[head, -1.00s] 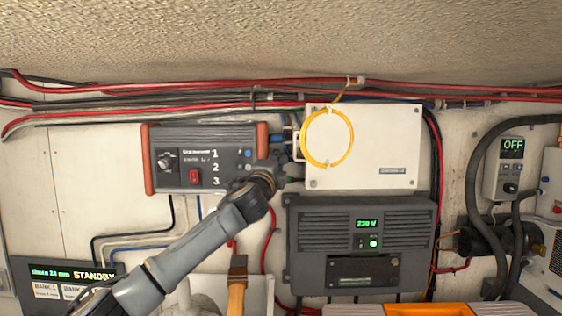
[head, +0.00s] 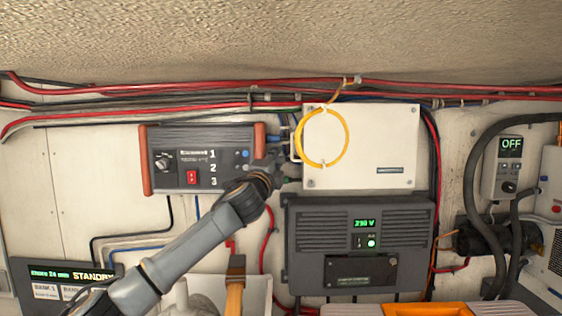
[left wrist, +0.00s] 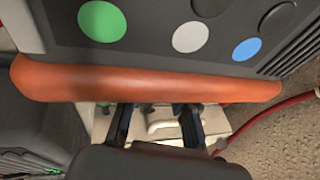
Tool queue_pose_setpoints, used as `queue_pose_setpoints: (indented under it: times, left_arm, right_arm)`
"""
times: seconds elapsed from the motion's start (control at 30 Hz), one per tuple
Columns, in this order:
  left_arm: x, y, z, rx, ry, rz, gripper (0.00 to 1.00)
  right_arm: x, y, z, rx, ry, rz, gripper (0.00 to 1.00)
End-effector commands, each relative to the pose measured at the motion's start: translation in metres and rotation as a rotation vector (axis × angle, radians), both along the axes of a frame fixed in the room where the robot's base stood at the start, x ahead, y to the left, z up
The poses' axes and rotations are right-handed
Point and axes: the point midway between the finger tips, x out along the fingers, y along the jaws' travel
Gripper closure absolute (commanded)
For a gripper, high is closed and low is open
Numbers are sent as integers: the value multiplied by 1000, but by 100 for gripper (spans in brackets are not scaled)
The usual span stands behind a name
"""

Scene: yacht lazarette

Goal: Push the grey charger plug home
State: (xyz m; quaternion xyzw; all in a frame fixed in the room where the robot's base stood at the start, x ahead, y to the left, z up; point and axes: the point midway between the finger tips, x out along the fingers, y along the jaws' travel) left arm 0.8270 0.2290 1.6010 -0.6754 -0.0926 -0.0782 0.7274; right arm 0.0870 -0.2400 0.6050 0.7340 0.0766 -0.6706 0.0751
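The charger (head: 203,157) is a grey wall box with orange end caps, a red switch and the numbers 1, 2 and 3. My left gripper (head: 273,162) is at its right end, in the gap beside the white box. In the left wrist view the charger's orange end cap (left wrist: 150,80) crosses in front of my left fingers (left wrist: 156,125). The fingers stand apart, with nothing seen held between them. Green, white and blue dots mark the charger face. The grey plug cannot be made out; the gripper and end cap hide that area. My right gripper is not in view.
The white box (head: 385,150) with a coiled yellow cable (head: 347,140) is close right of the gripper. A dark inverter (head: 410,230) reading 230 V hangs below it. Red and black cables (head: 200,90) run above. An orange-handled tool (head: 235,290) hangs below the arm.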

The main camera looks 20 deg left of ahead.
Motion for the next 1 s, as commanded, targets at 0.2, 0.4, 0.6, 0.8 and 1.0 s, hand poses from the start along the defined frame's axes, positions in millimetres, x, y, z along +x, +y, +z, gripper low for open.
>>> queue_pose_setpoints:
  times: [0.2,0.4,0.6,0.8,1.0]
  left_arm:
    - [-1,12,-5,-1,9,25,68]
    - [-16,7,-5,-1,7,23,68]
    - [-32,1,-4,-1,6,22,68]
    - [-49,-4,-2,0,3,20,68]
    - [-64,-10,-1,-1,1,17,68]
  right_arm:
    - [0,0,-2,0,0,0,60]
    - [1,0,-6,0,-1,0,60]
    - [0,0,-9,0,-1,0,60]
    - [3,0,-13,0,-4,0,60]
    - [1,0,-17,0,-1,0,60]
